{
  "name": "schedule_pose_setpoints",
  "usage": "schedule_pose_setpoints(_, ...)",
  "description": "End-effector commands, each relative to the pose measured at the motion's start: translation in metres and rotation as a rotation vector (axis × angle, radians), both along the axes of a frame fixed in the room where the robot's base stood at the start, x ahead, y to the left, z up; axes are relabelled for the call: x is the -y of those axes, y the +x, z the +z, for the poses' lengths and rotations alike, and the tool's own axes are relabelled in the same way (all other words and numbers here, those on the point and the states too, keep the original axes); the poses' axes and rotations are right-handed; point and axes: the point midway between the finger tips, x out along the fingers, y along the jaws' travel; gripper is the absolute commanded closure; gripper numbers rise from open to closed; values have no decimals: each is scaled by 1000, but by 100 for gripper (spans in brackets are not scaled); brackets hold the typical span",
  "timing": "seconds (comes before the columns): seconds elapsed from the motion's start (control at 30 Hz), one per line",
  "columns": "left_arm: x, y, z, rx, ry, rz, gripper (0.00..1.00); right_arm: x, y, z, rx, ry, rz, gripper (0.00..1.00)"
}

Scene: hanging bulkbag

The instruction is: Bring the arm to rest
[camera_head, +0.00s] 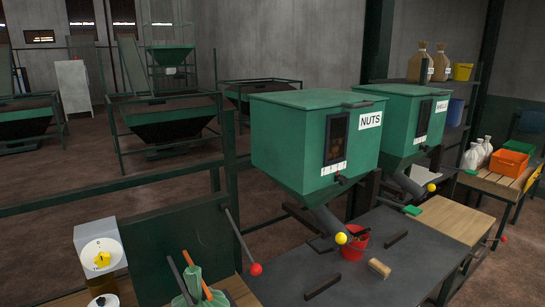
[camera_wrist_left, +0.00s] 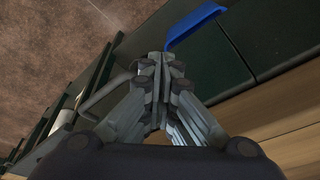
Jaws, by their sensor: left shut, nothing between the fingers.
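My left gripper (camera_wrist_left: 165,62) shows in the left wrist view, its fingers brought together with nothing between them. A blue curved piece (camera_wrist_left: 193,26) shows just beyond the fingertips; whether they touch it I cannot tell. Below the fingers are a dark green surface and pale wooden boards (camera_wrist_left: 285,125). Neither gripper shows in the head view, and my right gripper is in no view.
A green NUTS hopper (camera_head: 290,140) stands above a dark table (camera_head: 415,255), with a red bucket (camera_head: 355,246) under its chute. A second hopper (camera_head: 399,110) is behind. A red-knobbed lever (camera_head: 255,269) and a dial box (camera_head: 101,255) are at lower left.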

Motion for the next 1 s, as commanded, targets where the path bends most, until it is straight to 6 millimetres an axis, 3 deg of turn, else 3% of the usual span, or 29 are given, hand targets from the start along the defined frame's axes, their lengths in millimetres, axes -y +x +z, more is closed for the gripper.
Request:
schedule_pose_setpoints(0.03,0,-2,-20,-14,1,-2,100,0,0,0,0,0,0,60)
schedule_pose_setpoints(0.27,-1,-16,-108,-50,3,-8,100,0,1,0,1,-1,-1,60)
schedule_pose_setpoints(0.47,-5,-48,-183,-85,7,-16,100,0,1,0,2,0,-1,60)
schedule_pose_setpoints(0.6,-9,-80,-229,-110,10,-21,100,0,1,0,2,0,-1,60)
schedule_pose_setpoints(0.8,-19,-136,-280,-143,15,-29,100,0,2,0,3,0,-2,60)
schedule_pose_setpoints(1.0,-29,-182,-307,-165,19,-35,100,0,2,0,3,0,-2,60)
